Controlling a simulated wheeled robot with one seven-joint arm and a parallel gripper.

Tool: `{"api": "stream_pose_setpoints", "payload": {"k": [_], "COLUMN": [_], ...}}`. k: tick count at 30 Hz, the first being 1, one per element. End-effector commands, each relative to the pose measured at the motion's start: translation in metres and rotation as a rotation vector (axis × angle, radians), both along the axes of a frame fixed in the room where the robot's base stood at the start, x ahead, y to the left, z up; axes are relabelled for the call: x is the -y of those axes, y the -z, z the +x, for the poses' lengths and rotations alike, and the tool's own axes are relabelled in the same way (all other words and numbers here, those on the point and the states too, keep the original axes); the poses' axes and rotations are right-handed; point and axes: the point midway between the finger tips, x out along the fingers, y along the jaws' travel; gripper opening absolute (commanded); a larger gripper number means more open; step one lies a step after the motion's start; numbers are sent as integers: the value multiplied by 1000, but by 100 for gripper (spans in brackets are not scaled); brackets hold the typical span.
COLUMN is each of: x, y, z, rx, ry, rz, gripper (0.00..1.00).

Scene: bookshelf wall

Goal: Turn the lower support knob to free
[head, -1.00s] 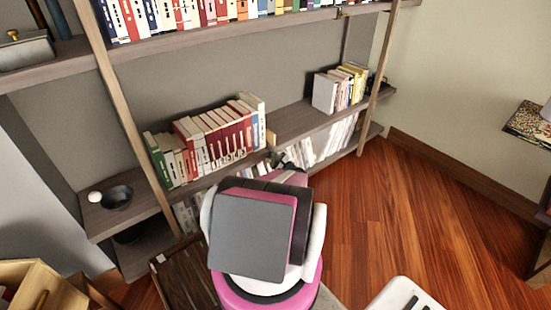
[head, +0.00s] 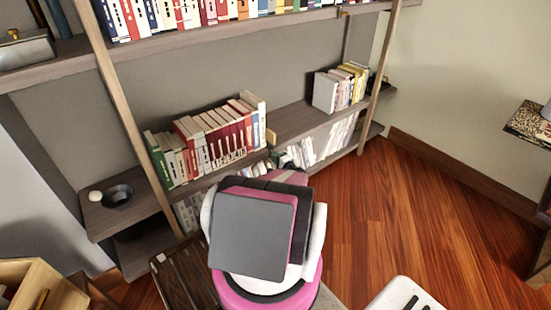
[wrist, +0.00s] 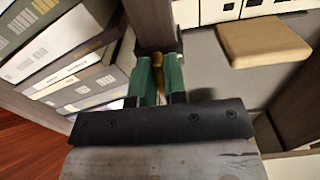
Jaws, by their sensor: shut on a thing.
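In the wrist view, my gripper (wrist: 158,74) has its two green fingers closed around a small brownish-gold knob (wrist: 157,60). The knob sits by a dark bracket against a wooden upright (wrist: 153,22). Only a narrow part of the knob shows between the fingers, so its turn position cannot be told. In the head view, my pink, white and grey arm reaches toward the lower shelf (head: 300,122) and hides most of the gripper and the knob.
A tan block (wrist: 262,42) lies right of the fingers; it also shows beside the row of books (head: 270,137). A dark bowl (head: 117,196) sits on the left shelf.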

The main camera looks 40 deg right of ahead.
Motion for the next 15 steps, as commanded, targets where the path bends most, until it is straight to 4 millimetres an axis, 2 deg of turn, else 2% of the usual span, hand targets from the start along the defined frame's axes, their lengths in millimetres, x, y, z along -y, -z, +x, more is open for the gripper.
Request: {"api": "stream_pose_setpoints", "payload": {"k": [15], "x": [0], "y": [1], "z": [0], "rx": [-1], "ry": [0], "rz": [-53], "gripper": [0]}}
